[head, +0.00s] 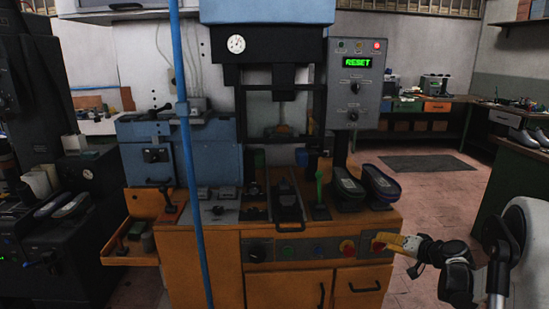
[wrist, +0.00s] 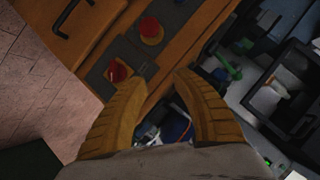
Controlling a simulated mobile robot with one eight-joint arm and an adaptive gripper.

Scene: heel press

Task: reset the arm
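My gripper (head: 392,243) is at the lower right of the press, its yellow fingers by the right end of the front control panel. In the wrist view my gripper (wrist: 160,80) has its two ridged fingers apart, with nothing held between them. A red knob (wrist: 117,70) shows just beyond the left fingertip; I cannot tell if they touch. A red button (wrist: 151,31) sits farther along the panel and also shows in the head view (head: 347,248). The green display (head: 357,63) on the grey control box reads RESET.
The orange press bench (head: 205,265) holds a green-handled lever (head: 319,188) and two dark shoe-shaped pieces (head: 364,187). A blue pole (head: 190,150) stands in front at left. A green bench (head: 515,200) is at right. Tiled floor (head: 440,210) is open between.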

